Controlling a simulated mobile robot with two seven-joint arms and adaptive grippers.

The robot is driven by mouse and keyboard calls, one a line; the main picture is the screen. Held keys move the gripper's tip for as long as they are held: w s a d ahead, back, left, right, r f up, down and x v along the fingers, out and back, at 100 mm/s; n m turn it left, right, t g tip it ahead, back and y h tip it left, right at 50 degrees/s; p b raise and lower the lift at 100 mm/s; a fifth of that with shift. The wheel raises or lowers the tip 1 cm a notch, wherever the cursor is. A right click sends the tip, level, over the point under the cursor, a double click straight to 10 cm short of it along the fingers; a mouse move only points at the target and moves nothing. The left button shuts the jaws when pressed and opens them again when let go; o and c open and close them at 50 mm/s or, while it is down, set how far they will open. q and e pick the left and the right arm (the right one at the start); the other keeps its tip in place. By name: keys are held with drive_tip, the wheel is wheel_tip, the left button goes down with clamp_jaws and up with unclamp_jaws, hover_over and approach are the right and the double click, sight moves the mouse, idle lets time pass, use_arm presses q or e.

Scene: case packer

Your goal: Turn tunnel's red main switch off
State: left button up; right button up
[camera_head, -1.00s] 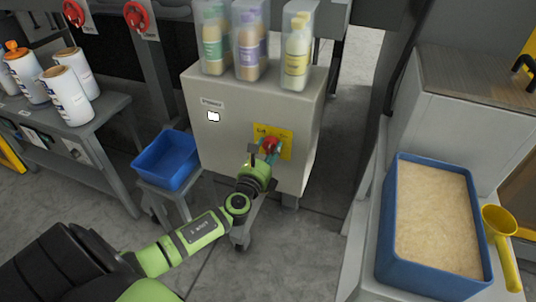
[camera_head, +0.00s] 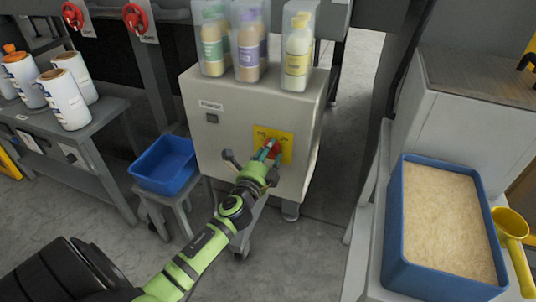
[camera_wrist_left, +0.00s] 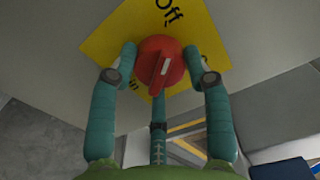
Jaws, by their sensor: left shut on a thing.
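The red main switch (camera_head: 276,147) is a round knob on a yellow plate (camera_head: 287,150) on the front of a beige cabinet (camera_head: 232,135). My left gripper (camera_head: 268,152) is shut on it, and the green arm comes up from below. In the left wrist view, the teal fingers sit on both sides of the red knob (camera_wrist_left: 163,66). Its ridge is slightly tilted, with its upper end roughly towards the word "Off" on the yellow plate (camera_wrist_left: 105,42). Another word on the plate is partly hidden. My right gripper is not in view.
Bottles in clear holders (camera_head: 250,50) stand on the cabinet. A blue bin (camera_head: 165,165) is on a stand to the left. White bottles (camera_head: 66,98) stand on a grey table. A blue crate (camera_head: 396,225) of pale grains and a yellow scoop (camera_head: 511,225) are at right.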

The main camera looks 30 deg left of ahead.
use_arm(q)
drive_tip(key=shift+d+f+n, duration=0.15)
drive_tip(key=shift+d+n, duration=0.1)
drive_tip(key=shift+n, duration=0.45)
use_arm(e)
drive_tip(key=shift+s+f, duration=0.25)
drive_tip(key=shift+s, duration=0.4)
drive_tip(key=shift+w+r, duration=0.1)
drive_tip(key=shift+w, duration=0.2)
use_arm(q)
drive_tip(key=o, duration=1.2)
drive_tip(key=shift+w, duration=0.1)
drive_tip(key=shift+c, duration=0.2)
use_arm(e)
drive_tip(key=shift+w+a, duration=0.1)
use_arm(q)
drive_tip(key=v, duration=1.2)
